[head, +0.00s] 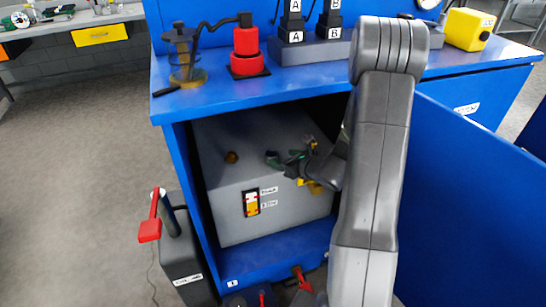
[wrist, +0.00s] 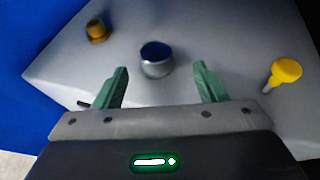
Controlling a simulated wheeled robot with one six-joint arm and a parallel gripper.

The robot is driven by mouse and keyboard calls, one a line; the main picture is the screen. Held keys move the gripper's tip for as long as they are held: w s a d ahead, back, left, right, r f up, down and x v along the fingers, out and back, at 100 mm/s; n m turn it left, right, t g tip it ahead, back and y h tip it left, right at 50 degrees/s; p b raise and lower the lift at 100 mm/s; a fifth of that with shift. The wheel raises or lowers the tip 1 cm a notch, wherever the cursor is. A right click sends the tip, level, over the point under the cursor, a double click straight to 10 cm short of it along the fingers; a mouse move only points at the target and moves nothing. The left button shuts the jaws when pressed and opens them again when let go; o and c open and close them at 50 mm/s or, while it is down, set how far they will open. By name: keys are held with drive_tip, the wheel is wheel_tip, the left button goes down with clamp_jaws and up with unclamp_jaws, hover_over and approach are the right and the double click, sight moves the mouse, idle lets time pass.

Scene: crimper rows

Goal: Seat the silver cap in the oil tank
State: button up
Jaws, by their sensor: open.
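The oil tank (head: 225,190) is a grey box inside the open blue cabinet; its top also fills much of the wrist view (wrist: 215,40). The silver cap (wrist: 155,60) is a short round piece with a shiny silver side and a dark blue-looking top. It is on the tank top, upright; I cannot tell how deep it sits. My gripper (head: 290,158) is over the tank top. In the wrist view my gripper (wrist: 161,84) is open, its green fingers left and right of the cap and apart from it. In the head view I cannot make out the cap.
A brass plug (wrist: 97,31) and a yellow-headed dipstick (wrist: 285,74) stand on the tank top. The cabinet's blue door (head: 465,190) is open at right. A red pump (head: 246,52) and glass jar (head: 184,55) stand above. A red-handled grey box (head: 180,255) is at left.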

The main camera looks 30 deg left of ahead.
sight(274, 155)
drive_tip(key=x, duration=0.6)
drive_tip(key=shift+s+a, duration=0.15)
drive_tip(key=shift+a, duration=0.3)
drive_tip(key=c, duration=1)
